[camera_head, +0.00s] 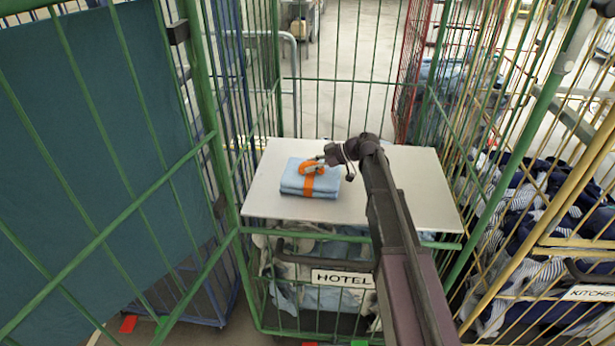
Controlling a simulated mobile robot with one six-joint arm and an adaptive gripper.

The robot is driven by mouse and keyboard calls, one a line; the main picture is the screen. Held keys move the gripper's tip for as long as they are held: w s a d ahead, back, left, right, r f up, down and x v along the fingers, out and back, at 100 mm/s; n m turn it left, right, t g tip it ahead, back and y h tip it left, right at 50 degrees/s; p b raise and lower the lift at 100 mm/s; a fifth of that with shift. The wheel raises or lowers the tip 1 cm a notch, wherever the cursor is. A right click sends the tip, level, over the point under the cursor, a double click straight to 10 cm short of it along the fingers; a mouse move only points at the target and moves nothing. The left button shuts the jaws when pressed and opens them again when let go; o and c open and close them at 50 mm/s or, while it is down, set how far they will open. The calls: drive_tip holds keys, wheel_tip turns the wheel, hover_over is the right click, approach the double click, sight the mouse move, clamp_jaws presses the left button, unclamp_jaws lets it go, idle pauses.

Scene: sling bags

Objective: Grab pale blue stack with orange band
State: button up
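The pale blue stack (292,179) of folded cloth lies on a white board (410,190) inside a green wire cage cart. An orange band (308,187) runs over its middle, with a raised orange loop on top towards the back. My gripper (316,162) reaches in from the right on my dark arm and is at the loop, just above the stack's back edge. The fingers are small and overlap the loop, so I cannot tell whether they are open or shut, or touching it.
Green cage bars (335,80) surround the board. A "HOTEL" sign (343,279) hangs on the front, with loose cloth below the board. A yellow cart (550,241) with dark textiles stands right, and a teal panel (90,150) left. The board is bare around the stack.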

clamp_jaws()
drive_tip(key=shift+r+p, duration=0.25)
drive_tip(key=shift+p, duration=0.05)
wheel_tip(320, 180, up, 10)
drive_tip(key=p, duration=0.9)
drive_tip(key=shift+f, duration=0.25)
idle(0.4)
